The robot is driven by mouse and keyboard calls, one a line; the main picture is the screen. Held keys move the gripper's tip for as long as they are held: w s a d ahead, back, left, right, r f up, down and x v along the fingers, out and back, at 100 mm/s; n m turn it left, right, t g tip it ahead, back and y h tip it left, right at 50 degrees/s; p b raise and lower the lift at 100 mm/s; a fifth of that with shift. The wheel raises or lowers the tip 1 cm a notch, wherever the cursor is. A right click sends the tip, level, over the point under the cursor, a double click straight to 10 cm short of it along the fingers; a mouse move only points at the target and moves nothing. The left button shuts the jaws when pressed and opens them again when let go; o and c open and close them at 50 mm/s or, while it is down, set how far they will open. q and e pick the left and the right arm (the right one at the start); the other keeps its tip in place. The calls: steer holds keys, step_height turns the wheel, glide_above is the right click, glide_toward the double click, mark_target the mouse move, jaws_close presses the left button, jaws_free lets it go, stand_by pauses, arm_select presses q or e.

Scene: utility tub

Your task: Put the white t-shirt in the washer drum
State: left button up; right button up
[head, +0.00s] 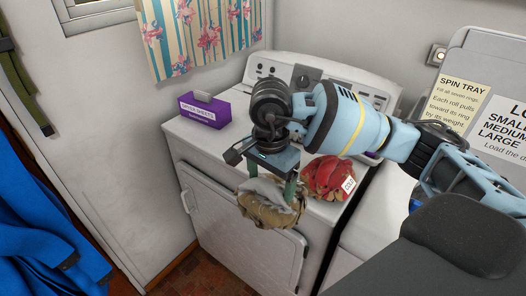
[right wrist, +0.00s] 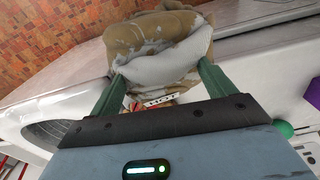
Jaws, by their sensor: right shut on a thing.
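My right gripper (head: 272,187) is in front of the white machine with the knobbed panel, pointing down. Its fingers are shut on a crumpled cloth bundle (head: 268,206), mostly khaki-tan with a grey-white band. In the right wrist view the pale band (right wrist: 165,68) lies between the green fingertips, with the tan part beyond. I see no plainly all-white t-shirt. A dark oval opening (right wrist: 50,132) shows at the left of the right wrist view; I cannot tell for certain that it is the washer drum. My left gripper is not in view.
The white machine (head: 240,228) has a closed front door. A purple box (head: 204,110) stands on its top at the back left. A red cloth bundle (head: 327,178) with a white tag lies right of my gripper. A sign board (head: 490,120) stands at the right.

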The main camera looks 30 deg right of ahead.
mark_target(272, 223)
steer(key=s+a+f+n, duration=0.1)
steer(key=s+n, duration=0.1)
steer(key=n, duration=0.2)
steer(key=s+a+f+n, duration=0.1)
steer(key=s+n, duration=0.1)
steer(key=n, duration=0.2)
steer(key=s+a+f+n, duration=0.1)
steer(key=s+f+n, duration=0.1)
steer(key=n, duration=0.2)
steer(key=shift+a+f, duration=0.1)
steer(key=shift+s+a+f+n, duration=0.25)
steer(key=shift+s+n, duration=0.15)
steer(key=shift+n, duration=0.7)
